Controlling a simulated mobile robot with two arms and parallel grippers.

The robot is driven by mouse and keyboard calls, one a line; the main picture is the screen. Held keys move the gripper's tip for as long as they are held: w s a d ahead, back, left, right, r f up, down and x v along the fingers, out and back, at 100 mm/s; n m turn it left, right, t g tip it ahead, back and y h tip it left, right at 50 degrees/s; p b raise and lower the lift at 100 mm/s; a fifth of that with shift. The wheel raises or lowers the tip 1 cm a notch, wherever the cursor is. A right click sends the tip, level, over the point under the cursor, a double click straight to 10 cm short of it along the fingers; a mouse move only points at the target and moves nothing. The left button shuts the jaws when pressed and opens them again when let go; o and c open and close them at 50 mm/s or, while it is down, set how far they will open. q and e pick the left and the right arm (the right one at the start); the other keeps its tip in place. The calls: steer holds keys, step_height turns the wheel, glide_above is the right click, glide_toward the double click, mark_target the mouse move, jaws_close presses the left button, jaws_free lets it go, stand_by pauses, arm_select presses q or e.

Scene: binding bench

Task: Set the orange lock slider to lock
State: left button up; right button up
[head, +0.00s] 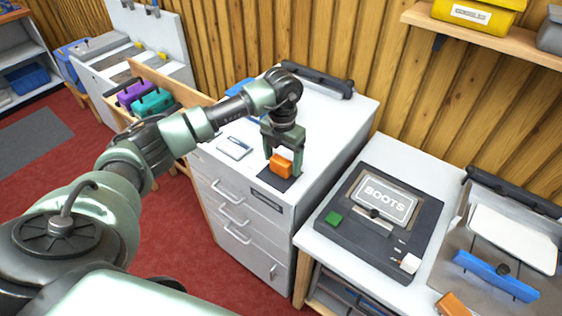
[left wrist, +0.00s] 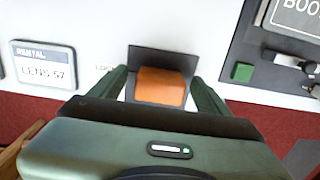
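The orange lock slider (head: 281,166) sits on a dark plate on top of the white drawer cabinet (head: 345,113). It also shows in the left wrist view (left wrist: 160,88), on its dark plate (left wrist: 160,59), with partly hidden lettering to its left. My left gripper (head: 283,150) points down over the slider. Its fingers (left wrist: 160,82) stand on either side of the slider, open, with a visible gap on each side in the left wrist view. I cannot tell the exact fingertip height. My right gripper is in neither view.
A card reading "RENTAL LENS 57" (left wrist: 44,64) lies left of the slider. A dark device with a "BOOTS" plate (head: 385,195) and a green block (head: 333,218) stands on the bench at right. Another orange piece (head: 453,303) is at the bench front.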

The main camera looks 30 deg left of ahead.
mark_target(283, 159)
arm_select(q)
steer(key=shift+d, duration=0.1)
steer(key=shift+s+r, duration=0.1)
steer(key=shift+r, duration=0.05)
step_height(283, 159, up, 6)
steer(key=shift+r+b, duration=0.15)
steer(key=shift+b, duration=1)
steer(key=shift+r, duration=0.55)
